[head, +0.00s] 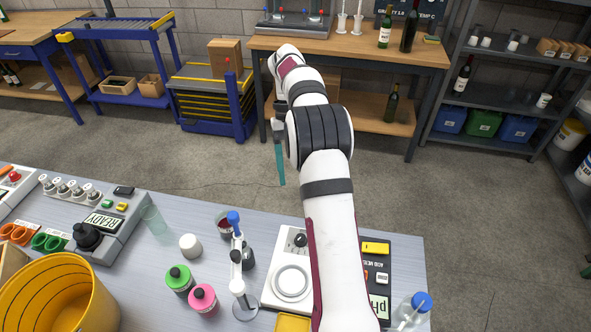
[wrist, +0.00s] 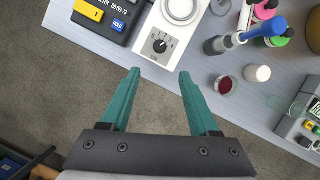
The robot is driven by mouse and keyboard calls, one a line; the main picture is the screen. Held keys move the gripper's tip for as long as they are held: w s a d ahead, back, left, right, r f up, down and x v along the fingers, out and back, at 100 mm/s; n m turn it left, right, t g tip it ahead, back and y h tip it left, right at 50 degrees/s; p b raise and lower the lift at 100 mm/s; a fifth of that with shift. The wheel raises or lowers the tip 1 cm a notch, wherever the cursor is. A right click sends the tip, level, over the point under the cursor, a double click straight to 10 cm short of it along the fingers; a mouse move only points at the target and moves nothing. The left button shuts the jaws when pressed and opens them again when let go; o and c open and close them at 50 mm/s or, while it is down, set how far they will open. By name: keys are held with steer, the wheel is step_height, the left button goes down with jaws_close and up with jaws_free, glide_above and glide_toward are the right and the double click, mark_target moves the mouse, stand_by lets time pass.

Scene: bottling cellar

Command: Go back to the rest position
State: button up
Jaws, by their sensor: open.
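My gripper (wrist: 158,82) shows at the bottom of the wrist view with its two teal fingers spread apart and nothing between them. In the head view my gripper (head: 281,180) hangs past the far edge of the table (head: 190,215), over the floor; its fingers overlap there. My arm reaches forward from the bottom of the head view and covers part of the table.
A white stirrer (head: 291,285), a burette stand (head: 237,270), a green-labelled bottle (head: 179,279), a pink bottle (head: 203,298) and a yellow bucket (head: 60,295) stand on the table. A wooden bench (head: 350,45) stands behind. The floor between is clear.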

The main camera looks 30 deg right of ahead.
steer(key=shift+r, duration=0.1)
stand_by(0.3)
steer(key=s+a+r+t, duration=0.1)
steer(key=s+a+r, duration=0.3)
steer(key=s+a, duration=0.25)
steer(key=s+a+r+t, duration=0.1)
steer(key=s+a+r, duration=0.4)
steer(key=a, duration=0.3)
steer(key=s+a+f+t, duration=0.1)
steer(key=s+a+f, duration=0.1)
steer(key=s+a, duration=0.2)
steer(key=s+a+f+m+t, duration=0.1)
steer(key=s+a+f, duration=0.2)
steer(key=s, duration=0.8)
steer(key=shift+a+f, duration=0.3)
steer(key=shift+a, duration=0.1)
